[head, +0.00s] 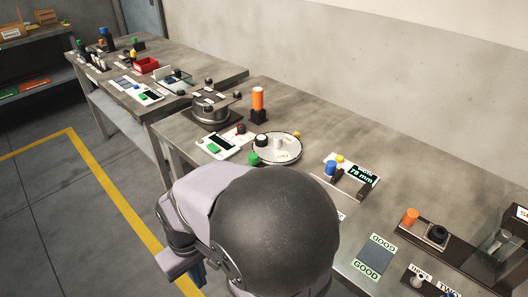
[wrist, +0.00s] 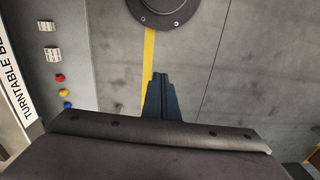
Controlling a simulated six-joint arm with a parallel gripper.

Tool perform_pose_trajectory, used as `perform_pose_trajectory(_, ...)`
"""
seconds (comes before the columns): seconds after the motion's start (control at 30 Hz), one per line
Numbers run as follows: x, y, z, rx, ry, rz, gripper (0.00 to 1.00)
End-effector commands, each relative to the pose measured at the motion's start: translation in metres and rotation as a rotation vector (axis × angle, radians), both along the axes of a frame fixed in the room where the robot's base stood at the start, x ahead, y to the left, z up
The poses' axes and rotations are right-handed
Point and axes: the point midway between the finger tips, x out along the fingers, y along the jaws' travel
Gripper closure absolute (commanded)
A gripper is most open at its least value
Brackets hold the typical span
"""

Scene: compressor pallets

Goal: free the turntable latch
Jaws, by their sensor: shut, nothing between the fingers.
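The turntable (head: 288,156) is a pale round disc on the near bench in the head view. A black knob and a pale upright post stand on it. A green knob (head: 253,158) is at its left front rim and a small yellow piece (head: 297,134) at its back right rim. I cannot tell which part is the latch. My gripper (wrist: 160,76) is shut and empty in the wrist view, pointing over the floor beside the bench. In the head view my arm covers the bench front, and the gripper is mostly hidden.
A label reading "TURNTABLE BE…" (wrist: 22,100) lies at the left of the wrist view. A control box (head: 222,143), a round metal fixture (head: 211,106) and an orange cylinder (head: 258,98) stand around the turntable. A gauge plate (head: 345,178) is to its right.

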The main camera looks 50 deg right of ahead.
Motion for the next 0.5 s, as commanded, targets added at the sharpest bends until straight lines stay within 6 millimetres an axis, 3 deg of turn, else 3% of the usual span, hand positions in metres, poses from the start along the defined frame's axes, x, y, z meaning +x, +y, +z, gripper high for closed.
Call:
perform_pose_trajectory(0.27, 0.064, -0.06, 0.043, 0.102, -0.013, -0.129, 1.0)
perform_pose_trajectory(0.5, 0.11, -0.148, 0.079, 0.219, -0.083, -0.227, 1.0)
